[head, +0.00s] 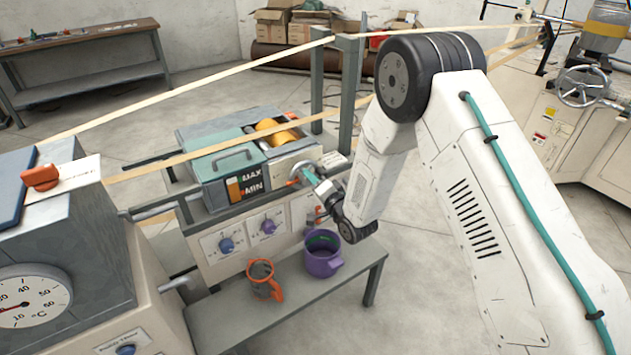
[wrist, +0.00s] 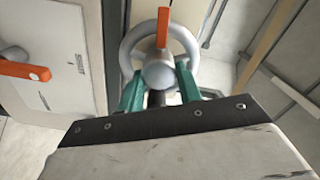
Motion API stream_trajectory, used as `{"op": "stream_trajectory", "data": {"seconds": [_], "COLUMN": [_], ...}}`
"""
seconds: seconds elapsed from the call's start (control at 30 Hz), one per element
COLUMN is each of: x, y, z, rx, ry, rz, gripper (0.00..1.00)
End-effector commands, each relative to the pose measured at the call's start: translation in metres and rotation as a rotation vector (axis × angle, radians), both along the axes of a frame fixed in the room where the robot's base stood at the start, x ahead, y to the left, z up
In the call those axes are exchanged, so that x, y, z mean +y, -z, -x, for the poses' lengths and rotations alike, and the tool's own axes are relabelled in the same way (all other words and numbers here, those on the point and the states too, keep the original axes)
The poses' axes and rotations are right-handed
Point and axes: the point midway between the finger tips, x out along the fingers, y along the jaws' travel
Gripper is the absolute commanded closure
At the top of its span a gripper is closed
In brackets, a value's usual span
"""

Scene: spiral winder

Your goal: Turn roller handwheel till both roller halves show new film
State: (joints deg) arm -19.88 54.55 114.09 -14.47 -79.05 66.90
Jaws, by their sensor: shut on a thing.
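The grey roller handwheel (wrist: 129,48) has an orange handle (wrist: 163,27) at the top of its rim in the wrist view. My gripper (wrist: 160,78) has its teal fingers on either side of the wheel's round hub and is shut on it. In the head view the handwheel (head: 303,166) is at the right end of the resin box (head: 217,189), partly hidden by my gripper (head: 311,177). I cannot tell how the film lies on both halves.
A purple mug (head: 322,264) and a grey-orange jug (head: 262,278) stand on the shelf below the box. Knobs (head: 267,226) sit on the panel above them. Pale strips (head: 215,145) run across the box. In the wrist view an orange lever (wrist: 25,70) is at left.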

Motion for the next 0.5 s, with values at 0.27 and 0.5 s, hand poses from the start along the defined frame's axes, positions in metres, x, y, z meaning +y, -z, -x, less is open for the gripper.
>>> {"op": "stream_trajectory", "data": {"seconds": [0.27, 0.5], "x": [-0.0021, 0.0015], "y": [-0.0019, -0.0005], "z": [-0.0022, 0.0002], "rx": [-0.004, -0.002], "ry": [0.007, 0.000], "rz": [-0.002, 0.000], "gripper": [0.44, 0.44]}}
